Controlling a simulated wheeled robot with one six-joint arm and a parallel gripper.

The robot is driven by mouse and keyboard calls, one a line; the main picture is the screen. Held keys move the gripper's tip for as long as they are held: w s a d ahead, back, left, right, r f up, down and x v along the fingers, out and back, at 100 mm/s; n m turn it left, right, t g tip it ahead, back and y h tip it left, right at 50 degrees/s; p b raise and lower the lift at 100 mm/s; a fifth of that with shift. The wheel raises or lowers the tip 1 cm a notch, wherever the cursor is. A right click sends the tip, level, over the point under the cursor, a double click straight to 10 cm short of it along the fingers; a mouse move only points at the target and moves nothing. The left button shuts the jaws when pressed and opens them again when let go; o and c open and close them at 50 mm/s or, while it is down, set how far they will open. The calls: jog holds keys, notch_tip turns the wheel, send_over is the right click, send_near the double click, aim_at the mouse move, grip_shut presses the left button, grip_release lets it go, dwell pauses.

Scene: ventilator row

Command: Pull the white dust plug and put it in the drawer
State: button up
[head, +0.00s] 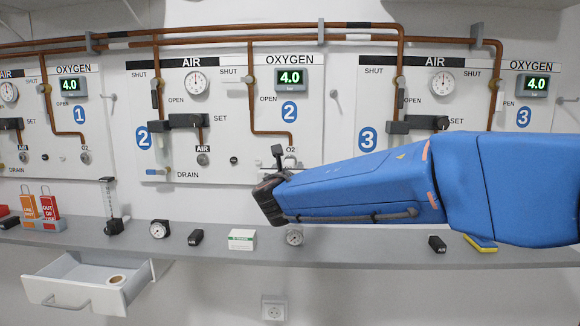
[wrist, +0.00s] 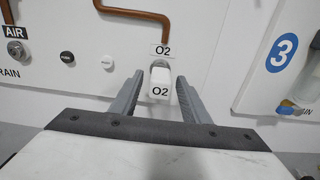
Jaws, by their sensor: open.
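The white dust plug (wrist: 159,91), marked O2, sits in the outlet under the O2 label on panel 2 in the wrist view. My gripper (wrist: 159,84) is open, with one grey finger to each side of the plug; I cannot tell whether either finger touches it. In the head view my gripper (head: 278,158) is at the lower right of panel 2 and largely hides the outlet.
The long grey shelf (head: 350,258) below the panels carries gauges, small black blocks, a green-and-white box (head: 242,239) and red and orange tags (head: 48,206). A black plug (wrist: 67,57) and a white one (wrist: 107,62) lie left of the outlet. Copper pipes run above.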

jog(key=shift+w, duration=0.35)
grip_shut()
jog(key=shift+s, duration=1.25)
dwell(1.3)
jog(key=s, duration=0.6)
jog(key=shift+s+a, duration=0.15)
jog(key=shift+s, duration=0.15)
dwell(1.2)
dwell(0.4)
